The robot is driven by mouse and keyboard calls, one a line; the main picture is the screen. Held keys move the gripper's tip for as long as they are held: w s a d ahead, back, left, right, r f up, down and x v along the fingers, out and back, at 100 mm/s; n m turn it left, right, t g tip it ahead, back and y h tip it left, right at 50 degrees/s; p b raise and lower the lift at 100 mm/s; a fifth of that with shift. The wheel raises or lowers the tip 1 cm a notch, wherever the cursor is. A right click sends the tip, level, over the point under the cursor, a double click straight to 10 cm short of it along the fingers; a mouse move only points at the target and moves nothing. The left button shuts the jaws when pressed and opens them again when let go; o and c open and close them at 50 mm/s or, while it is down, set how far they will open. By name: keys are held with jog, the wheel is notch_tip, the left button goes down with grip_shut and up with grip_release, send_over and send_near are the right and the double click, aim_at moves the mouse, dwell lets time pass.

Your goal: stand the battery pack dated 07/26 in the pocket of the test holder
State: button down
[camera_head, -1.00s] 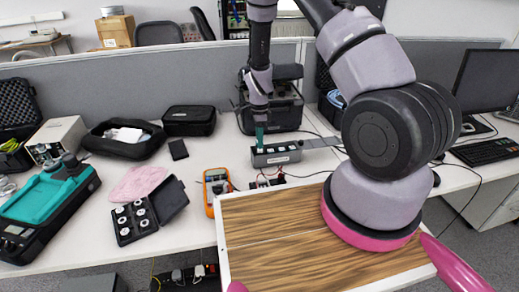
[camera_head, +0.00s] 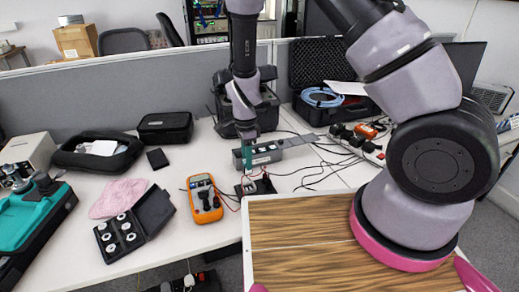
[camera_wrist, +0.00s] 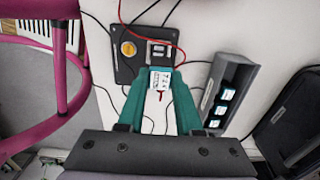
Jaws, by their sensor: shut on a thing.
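My gripper (camera_wrist: 160,88) is shut on a battery pack (camera_wrist: 160,80) with a white label and a teal end; the date is too small to read. In the head view my gripper (camera_head: 246,166) points down just in front of the grey rack. The test holder (camera_wrist: 127,68) is a black plate with a yellow round part and a square pocket (camera_wrist: 159,52). It also shows in the head view (camera_head: 262,186). The pack appears close to the pocket's near side; I cannot tell its height above it. The grey rack (camera_wrist: 236,72) holds several other packs (camera_wrist: 222,108).
An orange multimeter (camera_head: 205,198) stands left of the holder, and red and black wires run around it. A black case of round weights (camera_head: 135,226) lies farther left. A power strip (camera_head: 370,150) and cables lie right. A wood-topped surface (camera_head: 300,235) is in front.

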jog(key=shift+s+f, duration=0.15)
jog(key=shift+f, duration=0.05)
jog(key=shift+d+f, duration=0.15)
jog(key=shift+f, duration=2)
jog(key=shift+f, duration=1.3)
jog(key=shift+c, duration=0.5)
grip_release()
jog(key=shift+r, duration=0.1)
jog(key=shift+r, duration=3.9)
